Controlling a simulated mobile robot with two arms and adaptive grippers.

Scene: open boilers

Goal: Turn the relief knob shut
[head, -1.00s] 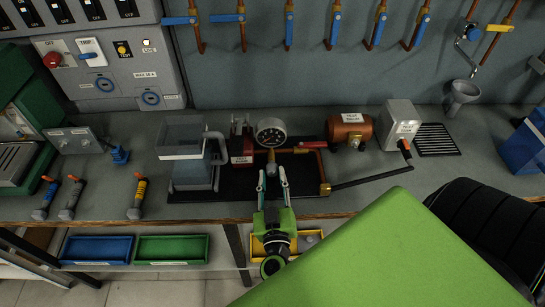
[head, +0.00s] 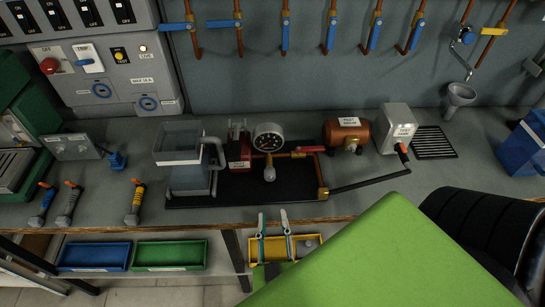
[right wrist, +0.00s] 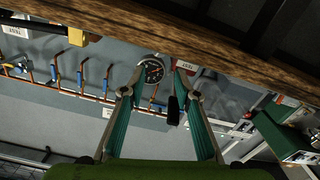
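A small pale rounded knob (head: 270,173), probably the relief knob, stands below the round pressure gauge (head: 268,137) on the black pump base (head: 240,187) in the head view. My right gripper (head: 273,215) is open and empty, with its two fingers apart. It shows at the bench's front edge, apart from the knob. In the right wrist view the gripper (right wrist: 158,82) has its fingers spread, and the gauge (right wrist: 153,71) shows between them. I cannot make out the knob clearly there. My left gripper is out of view.
A water tank (head: 186,168) stands left of the gauge, and a copper test boiler (head: 347,133) to the right. A wooden bench edge (head: 200,229) and a yellow tray (head: 305,245) lie near the gripper.

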